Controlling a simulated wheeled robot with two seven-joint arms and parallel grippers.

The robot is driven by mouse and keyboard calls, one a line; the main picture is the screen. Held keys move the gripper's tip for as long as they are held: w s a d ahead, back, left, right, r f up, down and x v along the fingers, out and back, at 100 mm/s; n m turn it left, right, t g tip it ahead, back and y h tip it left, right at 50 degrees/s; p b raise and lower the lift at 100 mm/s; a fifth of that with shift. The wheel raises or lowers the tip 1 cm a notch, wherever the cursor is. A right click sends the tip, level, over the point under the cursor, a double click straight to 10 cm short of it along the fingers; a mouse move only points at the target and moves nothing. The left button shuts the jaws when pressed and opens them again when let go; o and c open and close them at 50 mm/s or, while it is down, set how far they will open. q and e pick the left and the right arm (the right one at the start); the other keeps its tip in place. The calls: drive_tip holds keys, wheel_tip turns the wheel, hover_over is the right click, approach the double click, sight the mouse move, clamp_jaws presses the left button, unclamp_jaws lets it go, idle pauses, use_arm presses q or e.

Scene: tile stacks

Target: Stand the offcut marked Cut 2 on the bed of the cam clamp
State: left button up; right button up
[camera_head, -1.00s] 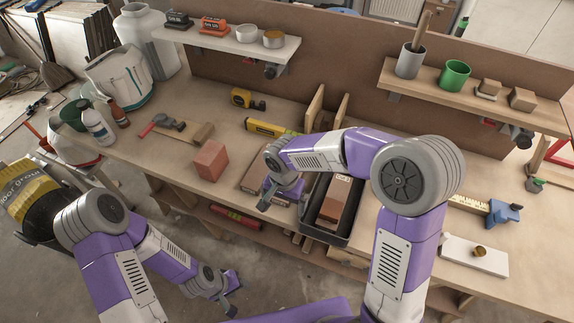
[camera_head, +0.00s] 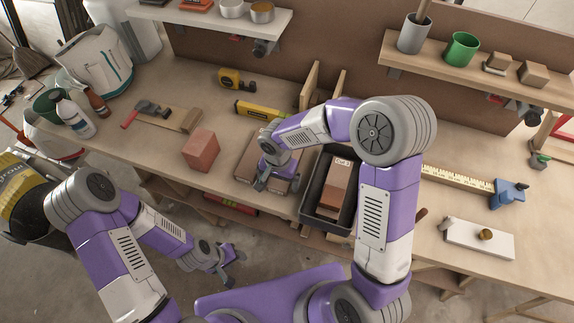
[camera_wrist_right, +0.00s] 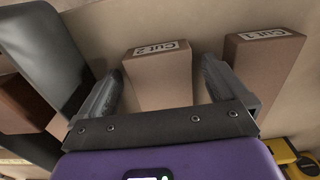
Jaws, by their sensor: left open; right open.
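The offcut marked Cut 2 (camera_wrist_right: 158,78) is a brown block with a white label. In the right wrist view it lies between the fingers of my open right gripper (camera_wrist_right: 162,90), with gaps on both sides. The offcut marked Cut 1 (camera_wrist_right: 265,65) lies just beyond the right finger. In the head view my right gripper (camera_head: 277,183) is over these offcuts and partly hides them. The white base with a brass knob, seemingly the cam clamp (camera_head: 462,237), lies at the right; its bed looks empty. My left gripper (camera_head: 232,268) is open and empty off the bench front.
A dark tray (camera_head: 304,190) holding an offcut marked Cut 3 (camera_head: 338,180) stands right of the right gripper. A reddish block (camera_head: 200,150) is to the left. A yellow level (camera_head: 262,112) and upright wooden pieces (camera_head: 310,85) are behind. A ruler (camera_head: 455,180) lies at the right.

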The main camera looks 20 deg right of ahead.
drive_tip(key=shift+f, duration=0.15)
drive_tip(key=shift+c, duration=0.5)
drive_tip(key=c, duration=1.4)
